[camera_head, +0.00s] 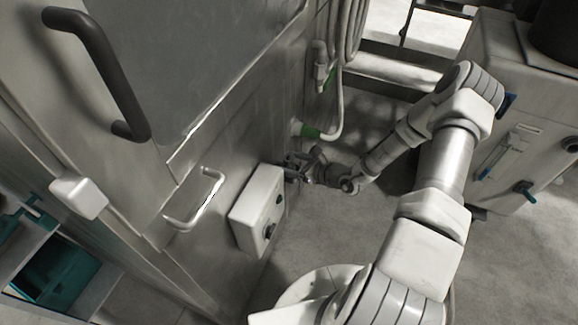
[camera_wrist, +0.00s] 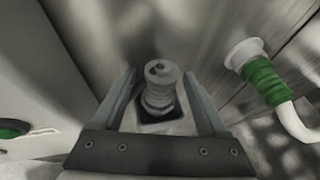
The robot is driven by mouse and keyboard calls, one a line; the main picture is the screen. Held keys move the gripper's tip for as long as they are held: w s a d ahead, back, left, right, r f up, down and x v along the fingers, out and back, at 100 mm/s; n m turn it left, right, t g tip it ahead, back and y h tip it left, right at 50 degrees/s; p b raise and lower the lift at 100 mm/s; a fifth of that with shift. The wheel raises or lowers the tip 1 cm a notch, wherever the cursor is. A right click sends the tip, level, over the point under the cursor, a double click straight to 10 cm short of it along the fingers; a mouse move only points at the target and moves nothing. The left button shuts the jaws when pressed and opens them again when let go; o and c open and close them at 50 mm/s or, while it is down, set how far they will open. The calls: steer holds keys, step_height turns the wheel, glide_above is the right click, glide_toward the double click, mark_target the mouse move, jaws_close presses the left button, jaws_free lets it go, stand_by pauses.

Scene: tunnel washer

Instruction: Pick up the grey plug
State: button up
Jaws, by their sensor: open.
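The grey plug (camera_wrist: 160,84) is a ribbed, rounded grey piece standing on a dark square base, in the middle of the wrist view. My gripper (camera_wrist: 162,88) is open, with one finger on each side of the plug. A gap shows between each finger and the plug. In the head view my gripper (camera_head: 296,168) is low against the metal wall, just right of a pale box; the plug cannot be made out clearly there.
The pale box (camera_head: 257,210) with dark knobs is on the wall close to my gripper. A white hose with a green collar (camera_wrist: 263,80) joins the wall to the right. A white handle (camera_head: 195,200) sticks out at left. Open floor lies at right.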

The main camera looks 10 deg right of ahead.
steer(key=shift+c, duration=0.3)
jaws_close()
